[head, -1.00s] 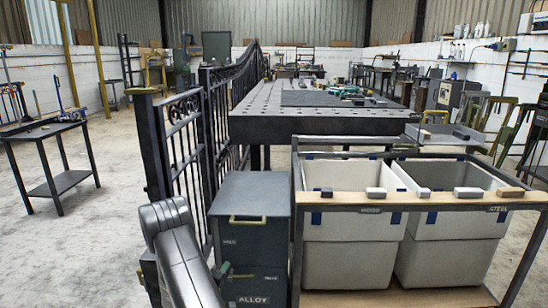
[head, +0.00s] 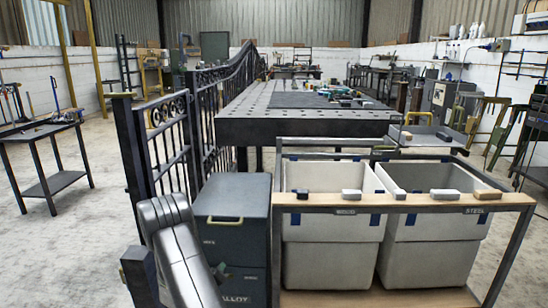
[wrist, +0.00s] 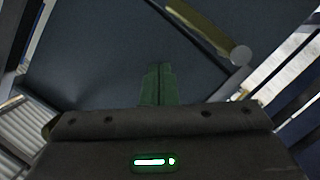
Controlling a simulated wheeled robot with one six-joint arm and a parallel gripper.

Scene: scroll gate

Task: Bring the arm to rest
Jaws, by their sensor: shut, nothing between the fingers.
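My gripper (wrist: 157,72) shows in the wrist view as green fingers pressed together at the centre, with nothing between them. A dark blue-grey surface lies beyond the fingers; I cannot tell whether they touch it. In the head view my grey arm (head: 180,250) reaches down at the lower left of centre, close beside the dark cabinet marked ALLOY (head: 232,215).
A black scroll gate (head: 165,130) stands behind the arm. A perforated steel table (head: 300,128) is beyond the cabinet. A wooden-topped rack (head: 400,203) with two pale bins stands right. A small black table (head: 62,182) is far left. Floor between it and the gate is clear.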

